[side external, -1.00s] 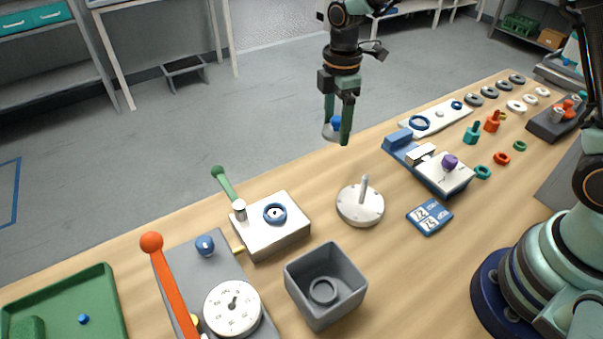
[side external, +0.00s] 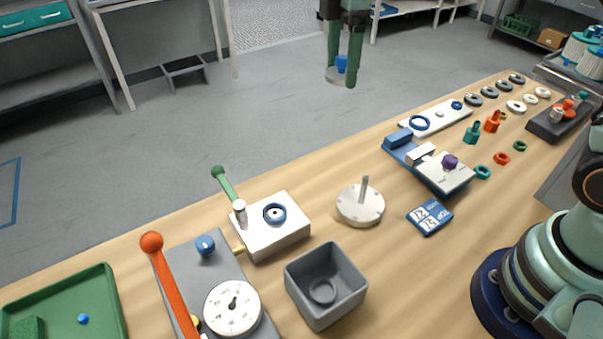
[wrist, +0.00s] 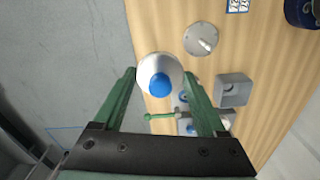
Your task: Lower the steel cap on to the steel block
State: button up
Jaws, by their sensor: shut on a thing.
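The steel cap (side external: 334,76), a pale disc with a blue knob (side external: 341,63) on top, is between the fingers of my gripper (side external: 343,75), held high in the air. In the wrist view the cap (wrist: 152,66) and its blue knob show between the fingertips. The steel block (side external: 285,238) stands on the table with a blue ring around a hole on top and a green-handled lever (side external: 226,187) at its left corner. The cap is well above the block and apart from it. In the wrist view the cap and a finger hide part of the block.
A grey open bin (side external: 340,295) and a round steel disc with an upright pin (side external: 360,210) stand near the block. A grey base with a red-knobbed lever (side external: 172,285) and a dial is at front left. A blue-based device (side external: 425,160) is at right.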

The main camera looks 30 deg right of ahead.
jog(key=shift+r, duration=0.3)
jog(key=s+a+f+n, duration=0.2)
jog(key=a+f, duration=0.5)
jog(key=a, duration=0.2)
jog(key=n, duration=0.2)
send_over(275, 213)
notch_tip(275, 213, down, 7)
jog(key=shift+r, duration=0.15)
jog(key=shift+f, duration=2.5)
jog(key=o, duration=1.5)
